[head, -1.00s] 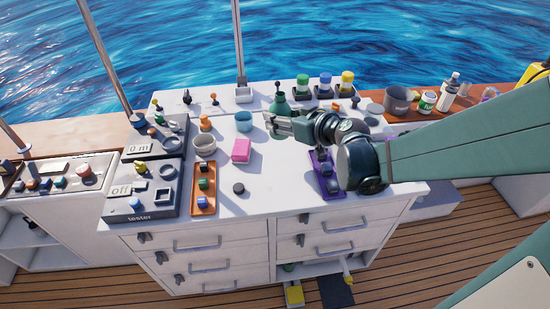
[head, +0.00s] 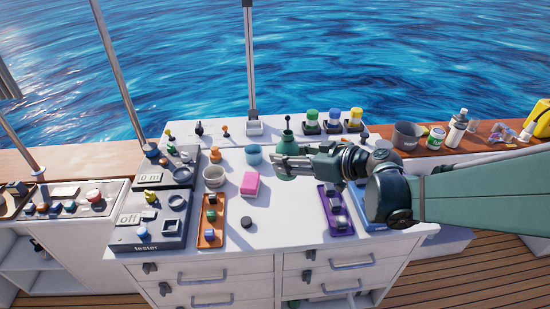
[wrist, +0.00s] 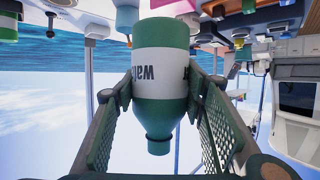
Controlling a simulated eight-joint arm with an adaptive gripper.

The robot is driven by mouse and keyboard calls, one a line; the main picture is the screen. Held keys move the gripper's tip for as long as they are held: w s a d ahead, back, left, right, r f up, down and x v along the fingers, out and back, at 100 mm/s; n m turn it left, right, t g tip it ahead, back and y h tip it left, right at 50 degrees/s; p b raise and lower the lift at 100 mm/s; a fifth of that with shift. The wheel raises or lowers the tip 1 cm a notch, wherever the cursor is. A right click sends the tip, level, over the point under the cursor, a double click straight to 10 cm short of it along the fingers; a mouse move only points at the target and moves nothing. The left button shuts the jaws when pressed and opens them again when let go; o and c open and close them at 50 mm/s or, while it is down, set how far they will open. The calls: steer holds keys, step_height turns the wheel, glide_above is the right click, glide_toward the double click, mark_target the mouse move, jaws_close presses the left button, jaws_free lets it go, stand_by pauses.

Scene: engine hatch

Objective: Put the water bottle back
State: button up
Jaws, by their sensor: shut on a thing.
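The water bottle (head: 286,145) is green with a rounded shoulder and narrow neck. In the wrist view the bottle (wrist: 160,72) shows a white label with dark, inverted lettering, partly cut off by the fingers. That view is upside down, so the bottle stands roughly upright. My gripper (head: 284,162) reaches in from the right in the head view and is shut on the bottle. In the wrist view my gripper (wrist: 160,100) has one latticed finger on each side of it. I cannot tell whether the bottle's base touches the white worktop (head: 275,215).
A teal cup (head: 253,154) and pink block (head: 250,184) are left of my gripper. A purple tray (head: 341,222) is below my arm. A grey mug (head: 407,136) and white bottle (head: 457,130) stand on the right wooden ledge.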

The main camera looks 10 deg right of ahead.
steer(key=shift+f, duration=1.8)
steer(key=shift+f+b, duration=0.95)
steer(key=shift+f, duration=1.95)
steer(key=shift+f+b, duration=0.75)
steer(key=shift+f, duration=1.35)
steer(key=o, duration=0.7)
steer(key=shift+f, duration=0.15)
steer(key=shift+c, duration=0.2)
steer(key=o, duration=0.4)
